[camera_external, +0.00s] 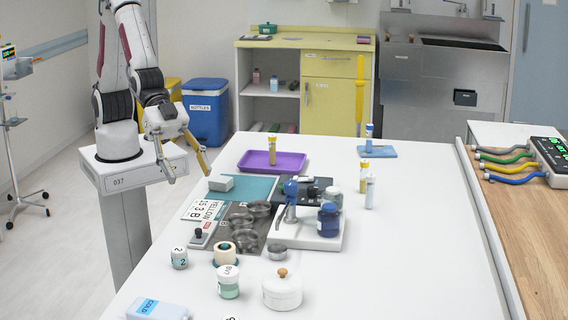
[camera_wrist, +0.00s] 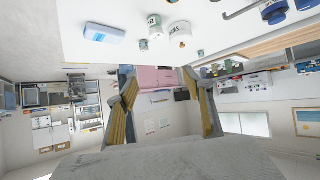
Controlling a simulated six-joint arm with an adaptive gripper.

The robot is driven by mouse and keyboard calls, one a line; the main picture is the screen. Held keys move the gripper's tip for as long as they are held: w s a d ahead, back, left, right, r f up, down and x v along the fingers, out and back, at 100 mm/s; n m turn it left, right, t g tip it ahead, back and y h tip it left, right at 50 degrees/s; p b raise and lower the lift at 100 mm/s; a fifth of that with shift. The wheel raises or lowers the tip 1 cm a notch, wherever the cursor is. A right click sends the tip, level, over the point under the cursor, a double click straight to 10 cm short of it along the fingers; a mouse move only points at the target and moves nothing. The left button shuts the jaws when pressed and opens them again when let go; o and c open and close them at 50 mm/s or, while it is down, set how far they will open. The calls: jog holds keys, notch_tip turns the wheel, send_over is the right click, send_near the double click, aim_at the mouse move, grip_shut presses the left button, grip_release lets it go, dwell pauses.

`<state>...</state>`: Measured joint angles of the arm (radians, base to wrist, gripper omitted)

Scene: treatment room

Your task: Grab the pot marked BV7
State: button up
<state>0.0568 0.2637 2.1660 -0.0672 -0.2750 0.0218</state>
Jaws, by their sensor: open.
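A small jar (camera_external: 228,284) with a pale green body and a white lid stands near the front of the white table in the external view. The black marking on its lid looks like BV7, though it is small and turned. My gripper (camera_external: 188,174) is open and empty, above the table's left edge and well behind and left of this jar. In the wrist view my gripper's fingers (camera_wrist: 159,80) are spread with nothing between them. Two marked pots, a greenish one (camera_wrist: 155,32) and a white one (camera_wrist: 180,38), show at the top there; their markings are not clearly readable.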

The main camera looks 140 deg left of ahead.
jog(key=w+f+t, duration=0.1)
jog(key=w+f, duration=0.6)
jog(key=t, duration=0.2)
send_near(226, 269)
jog(key=shift+r+x, duration=0.2)
jog(key=shift+x, duration=0.95)
jog(key=shift+w+d+f, duration=0.2)
jog(key=shift+f, duration=0.25)
jog(key=shift+w, duration=0.1)
jog(key=shift+x, duration=1.2)
jog(key=shift+w+a, duration=0.1)
jog(key=shift+w, duration=0.05)
jog(key=shift+x, duration=2.45)
jog(key=shift+a+r, duration=0.1)
jog(key=shift+a, duration=0.05)
